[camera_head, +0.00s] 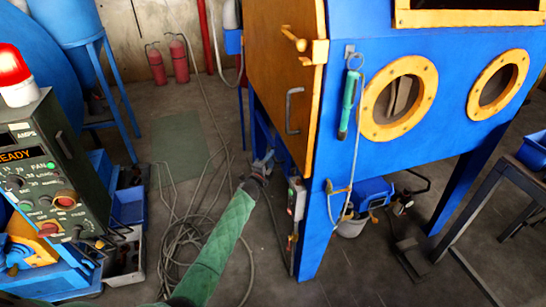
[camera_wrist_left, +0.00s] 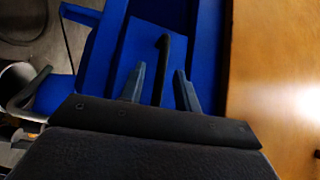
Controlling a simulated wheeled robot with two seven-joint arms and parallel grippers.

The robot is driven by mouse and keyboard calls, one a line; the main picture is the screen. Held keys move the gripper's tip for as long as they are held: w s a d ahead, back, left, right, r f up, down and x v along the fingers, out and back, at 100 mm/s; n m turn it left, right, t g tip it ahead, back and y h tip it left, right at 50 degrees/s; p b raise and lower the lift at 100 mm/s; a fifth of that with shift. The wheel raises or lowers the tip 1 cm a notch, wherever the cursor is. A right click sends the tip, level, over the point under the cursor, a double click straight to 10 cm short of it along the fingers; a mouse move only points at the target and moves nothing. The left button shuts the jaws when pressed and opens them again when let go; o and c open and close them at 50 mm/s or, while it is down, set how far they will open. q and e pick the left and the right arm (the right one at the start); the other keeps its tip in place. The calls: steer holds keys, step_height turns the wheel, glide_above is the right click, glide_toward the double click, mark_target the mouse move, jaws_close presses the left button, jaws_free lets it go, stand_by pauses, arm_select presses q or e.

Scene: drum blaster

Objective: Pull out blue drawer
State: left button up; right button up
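The blue drawer (camera_wrist_left: 130,48) shows in the left wrist view as a blue front panel with a dark bar handle (camera_wrist_left: 163,45). My left gripper (camera_wrist_left: 160,88) is open. Its two grey fingers point at the panel, one on each side of the handle's line, with gaps showing between handle and fingers. I cannot tell whether the fingertips reach past the handle. In the head view my left gripper (camera_head: 263,163) is low beside the blue cabinet's leg, below the orange side door; the drawer front is not clear there. My right gripper is not in view.
The orange door (camera_head: 287,75) of the blue blasting cabinet (camera_head: 375,60) is close above my left gripper; it also fills the right of the wrist view (camera_wrist_left: 280,90). A coiled hose (camera_head: 190,245) lies on the floor. A control box (camera_head: 45,175) stands at left.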

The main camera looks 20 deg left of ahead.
arm_select(q)
steer(key=shift+x, duration=0.95)
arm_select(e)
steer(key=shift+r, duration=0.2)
arm_select(q)
steer(key=shift+c, duration=0.4)
jaws_close()
